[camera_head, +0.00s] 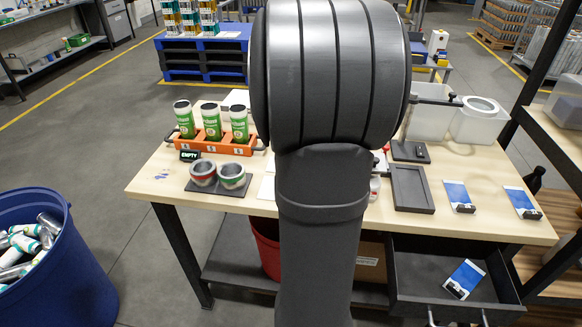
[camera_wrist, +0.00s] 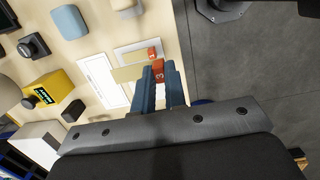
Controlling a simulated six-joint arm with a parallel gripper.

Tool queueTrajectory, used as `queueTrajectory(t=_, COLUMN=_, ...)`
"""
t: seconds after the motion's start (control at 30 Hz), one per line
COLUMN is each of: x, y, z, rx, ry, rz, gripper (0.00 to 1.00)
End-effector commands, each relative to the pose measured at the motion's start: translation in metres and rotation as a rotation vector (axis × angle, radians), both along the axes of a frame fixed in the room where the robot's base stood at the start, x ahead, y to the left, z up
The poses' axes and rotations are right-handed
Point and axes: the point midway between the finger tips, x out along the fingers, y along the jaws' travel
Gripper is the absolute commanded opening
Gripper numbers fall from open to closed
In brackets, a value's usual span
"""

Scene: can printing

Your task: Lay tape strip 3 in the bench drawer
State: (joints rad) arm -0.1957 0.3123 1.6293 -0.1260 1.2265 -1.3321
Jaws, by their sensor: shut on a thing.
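In the wrist view my gripper (camera_wrist: 160,82) is shut on tape strip 3, whose red tab (camera_wrist: 158,70) marked "3" shows between the blue-grey fingers. A tan band (camera_wrist: 127,74) lies just left of the tab; I cannot tell whether it is part of the held strip. Another red tab (camera_wrist: 151,53) marked "1" is just beyond, on a white sheet. In the head view the bench drawer (camera_head: 412,283) is open at the lower right, with a blue-and-white card (camera_head: 464,279) inside. My arm hides the gripper and the strip in the head view.
The wooden bench (camera_head: 152,192) holds an orange rack (camera_head: 222,146) with green cans, two open cans on a dark plate (camera_head: 212,189), a dark tray (camera_head: 412,189), two blue-and-white cards (camera_head: 458,196) and clear bins (camera_head: 476,124). A blue barrel (camera_head: 85,285) of cans stands at left.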

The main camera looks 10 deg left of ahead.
Motion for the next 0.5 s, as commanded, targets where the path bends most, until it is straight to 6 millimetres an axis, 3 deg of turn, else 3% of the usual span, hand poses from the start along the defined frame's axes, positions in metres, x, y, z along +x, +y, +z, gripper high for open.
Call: queueTrajectory(t=0.5, x=0.000, y=-0.002, z=0.028, rx=0.000, ry=-0.001, rz=-0.001, gripper=0.00)
